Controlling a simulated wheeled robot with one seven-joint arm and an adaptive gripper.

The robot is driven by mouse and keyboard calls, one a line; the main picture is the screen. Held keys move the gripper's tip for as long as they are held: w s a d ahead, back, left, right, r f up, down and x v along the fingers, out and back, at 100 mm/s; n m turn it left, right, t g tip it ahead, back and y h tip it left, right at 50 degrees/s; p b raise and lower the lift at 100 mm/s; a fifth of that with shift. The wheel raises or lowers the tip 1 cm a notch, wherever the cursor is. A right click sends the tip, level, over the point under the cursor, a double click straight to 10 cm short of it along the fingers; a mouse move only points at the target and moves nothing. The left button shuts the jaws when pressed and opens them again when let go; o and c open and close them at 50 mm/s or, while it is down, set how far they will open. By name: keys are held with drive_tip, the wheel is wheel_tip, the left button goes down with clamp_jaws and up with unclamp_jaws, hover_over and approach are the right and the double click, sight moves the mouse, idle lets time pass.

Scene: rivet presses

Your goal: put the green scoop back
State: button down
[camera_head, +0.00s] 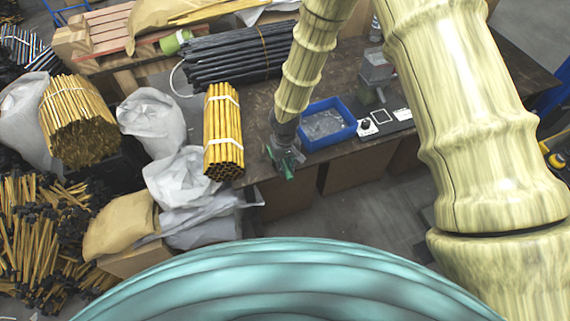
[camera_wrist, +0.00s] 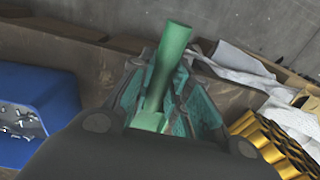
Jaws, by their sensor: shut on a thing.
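A green scoop (camera_wrist: 165,70) is between the fingers of my gripper (camera_wrist: 168,110) in the wrist view, with its round handle sticking out past them. Part of the scoop is hidden by the fingers and the gripper body. In the head view my gripper (camera_head: 286,160) is at the table's front edge, and the green scoop (camera_head: 287,172) shows as a small green piece at its tip. A blue bin (camera_head: 345,139) is just right of my gripper on the table. It also shows at the left of the wrist view (camera_wrist: 62,92), with small metal bits inside.
A strapped bundle of yellow tubes (camera_head: 223,135) lies left of my gripper, near the edge. Behind lies a stack of black tubes (camera_head: 232,60). A panel with a dial (camera_head: 385,124) and a grey machine (camera_head: 376,70) stand right of the bin. White sacks (camera_head: 180,180) lie at left.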

sight(285, 164)
drive_tip(key=c, duration=1.3)
unclamp_jaws()
drive_tip(key=shift+f, duration=0.1)
drive_tip(key=shift+c, duration=0.2)
wheel_tip(285, 164, up, 12)
drive_tip(key=b, duration=0.2)
drive_tip(key=s+d+f+m+g+y, duration=0.1)
drive_tip(key=s+d+f, duration=0.2)
drive_tip(key=s+f, duration=0.5)
drive_tip(key=s+d+f+m+y, duration=0.1)
drive_tip(key=s+d+f, duration=0.3)
drive_tip(key=s+f, duration=0.3)
drive_tip(key=s+d+f+m+h, duration=0.1)
drive_tip(key=s+d+f, duration=0.2)
drive_tip(key=s+d, duration=0.3)
drive_tip(key=s+d+f+m+t+h, duration=0.1)
drive_tip(key=s+d+f, duration=0.2)
drive_tip(key=s+d, duration=0.4)
drive_tip(key=s, duration=0.4)
drive_tip(key=shift+d+f, duration=0.15)
drive_tip(key=shift+d, duration=0.1)
